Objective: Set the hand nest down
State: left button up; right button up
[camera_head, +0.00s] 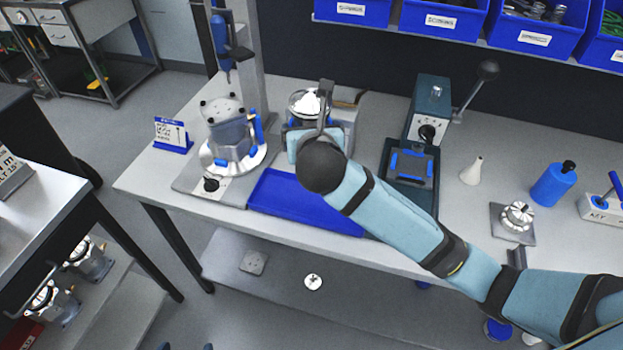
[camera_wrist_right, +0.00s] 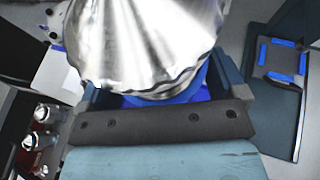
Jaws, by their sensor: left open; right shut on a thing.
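My right gripper (camera_wrist_right: 160,85) is shut on a blue piece, which I take for the hand nest (camera_wrist_right: 185,97). A large silver metal part (camera_wrist_right: 150,40) sits over it and hides most of it. In the head view the silver part (camera_head: 303,102) shows just beyond my right wrist, over the back of the bench; my arm hides the jaws and the nest there. I cannot tell whether the nest touches the bench. Two small tips at the bottom edge of the head view appear to be my left gripper (camera_head: 186,347), open and empty, low in front of the bench.
A blue mat (camera_head: 285,200) lies at the bench's front edge. A fixture with a silver housing (camera_head: 233,150) stands left of it. A lever press (camera_head: 428,115) with a dark base stands right. A white cone (camera_head: 472,171) and blue bottle (camera_head: 553,185) are further right. Blue bins (camera_head: 445,18) hang behind.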

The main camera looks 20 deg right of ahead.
notch_tip(320, 180, down, 9)
jog(key=shift+r+b, duration=0.1)
jog(key=shift+b, duration=0.25)
notch_tip(320, 180, down, 4)
jog(key=shift+r, duration=0.25)
jog(key=o, duration=1)
jog(key=shift+f, duration=0.1)
jog(key=shift+c, duration=0.2)
jog(key=shift+s+a+r, duration=0.1)
jog(key=shift+s+r, duration=0.1)
jog(key=shift+s, duration=0.1)
jog(key=v, duration=1.1)
jog(key=shift+s, duration=0.2)
